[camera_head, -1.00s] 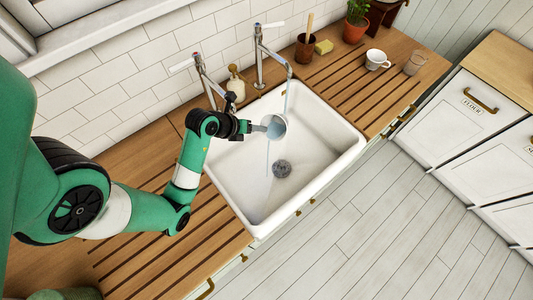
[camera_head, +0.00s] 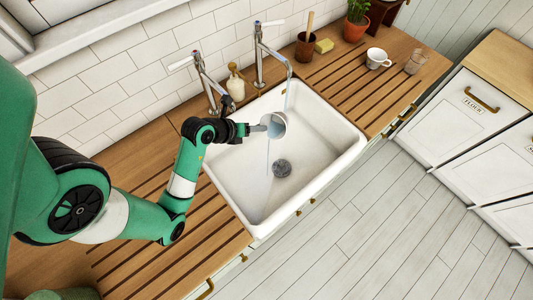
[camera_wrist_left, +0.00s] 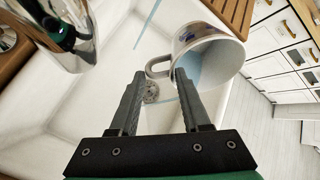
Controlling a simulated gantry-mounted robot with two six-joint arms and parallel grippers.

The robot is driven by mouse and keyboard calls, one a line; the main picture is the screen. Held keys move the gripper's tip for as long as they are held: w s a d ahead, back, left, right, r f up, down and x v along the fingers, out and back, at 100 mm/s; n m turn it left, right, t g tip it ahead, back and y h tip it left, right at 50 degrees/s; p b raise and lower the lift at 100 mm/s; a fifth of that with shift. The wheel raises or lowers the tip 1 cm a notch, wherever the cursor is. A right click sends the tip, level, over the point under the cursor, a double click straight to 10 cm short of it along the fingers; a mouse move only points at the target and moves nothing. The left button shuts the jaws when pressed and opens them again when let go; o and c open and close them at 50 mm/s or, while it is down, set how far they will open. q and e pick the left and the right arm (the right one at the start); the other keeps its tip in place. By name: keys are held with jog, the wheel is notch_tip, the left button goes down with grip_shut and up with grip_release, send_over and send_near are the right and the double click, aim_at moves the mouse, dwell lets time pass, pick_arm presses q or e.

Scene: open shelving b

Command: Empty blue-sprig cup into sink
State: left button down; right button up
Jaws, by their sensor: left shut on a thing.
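The blue-sprig cup (camera_head: 279,132) is tilted on its side above the white sink (camera_head: 330,152). A thin stream of water falls from its mouth toward the basin. In the left wrist view the cup (camera_wrist_left: 214,60) shows blue marks outside, pale blue liquid inside and its mouth facing down to the right. My left gripper (camera_head: 257,128) is shut on the cup at its handle side; in the wrist view the fingers (camera_wrist_left: 158,82) reach the handle, though the exact contact is hard to see. My right gripper is not in view.
A running tap (camera_head: 271,48) stands behind the sink, beside a second tap (camera_head: 205,80) and a soap bottle (camera_head: 236,84). A white cup (camera_head: 377,58) and a glass (camera_head: 414,62) stand on the right drainboard. A dark round scrubber or drain (camera_head: 281,168) lies in the basin.

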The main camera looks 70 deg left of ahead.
pick_arm(q)
notch_tip(320, 180, down, 8)
jog(key=t+y+b, duration=0.1)
jog(key=b, duration=0.6)
jog(key=shift+s+d+r+t, duration=0.2)
jog(key=shift+s+d+t, duration=0.05)
jog(key=shift+d+t, duration=0.05)
jog(key=shift+s+d+m+t+y+b, duration=0.35)
jog(key=shift+s+t+y+b, duration=0.2)
jog(key=shift+b, duration=0.4)
dwell(0.4)
jog(key=shift+w, duration=0.15)
dwell(0.7)
